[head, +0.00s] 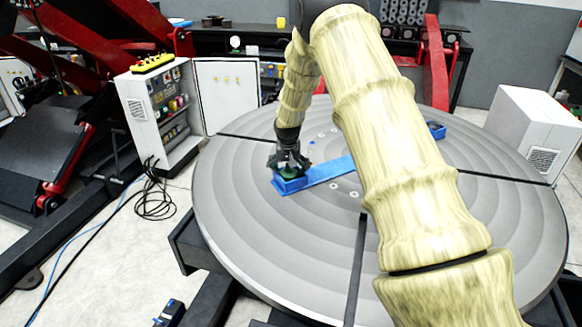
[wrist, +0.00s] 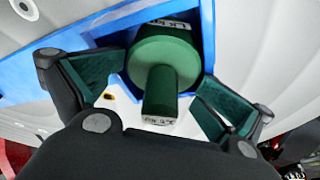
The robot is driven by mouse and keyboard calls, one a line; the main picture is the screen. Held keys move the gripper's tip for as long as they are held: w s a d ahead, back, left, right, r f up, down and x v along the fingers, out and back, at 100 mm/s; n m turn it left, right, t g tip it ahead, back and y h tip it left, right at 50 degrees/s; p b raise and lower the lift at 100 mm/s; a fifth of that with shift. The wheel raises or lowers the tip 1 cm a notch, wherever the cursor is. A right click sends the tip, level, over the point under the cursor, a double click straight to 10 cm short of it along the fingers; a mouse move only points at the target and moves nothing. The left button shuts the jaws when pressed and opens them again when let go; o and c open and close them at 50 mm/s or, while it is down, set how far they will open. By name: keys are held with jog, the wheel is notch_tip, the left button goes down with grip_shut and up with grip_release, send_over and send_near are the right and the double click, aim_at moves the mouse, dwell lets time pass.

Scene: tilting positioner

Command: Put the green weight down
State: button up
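The green weight (wrist: 165,60), a wide round body with a narrower stem, sits in a blue square holder (wrist: 207,30) in the wrist view. My gripper (wrist: 162,76) is open, with one finger on each side of the weight and gaps showing between the pads and the stem. In the head view my gripper (head: 288,158) is low over the holder (head: 291,187) at the near left end of a blue bar (head: 330,171). Only a little green of the weight shows there, mostly hidden by the gripper.
The blue bar lies on a large round grey turntable (head: 240,230) with dark slots. A second blue holder (head: 437,131) is at the bar's far right end, partly behind my arm. A control cabinet (head: 165,115) with an open door stands left; a white box (head: 535,130) stands right.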

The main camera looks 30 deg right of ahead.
aim_at(290, 176)
jog(key=shift+s+f, duration=0.35)
jog(key=shift+s, duration=0.35)
jog(key=shift+d+r+p, duration=0.1)
jog(key=shift+r+p, duration=0.3)
jog(key=shift+p, duration=0.1)
jog(key=shift+w+r+b, duration=0.1)
jog(key=shift+r+b, duration=0.05)
jog(key=shift+b, duration=0.25)
jog(key=b+v, duration=0.3)
jog(key=v, duration=0.9)
jog(key=shift+w+r+b, duration=0.2)
jog(key=shift+w+b, duration=0.1)
jog(key=shift+b, duration=0.05)
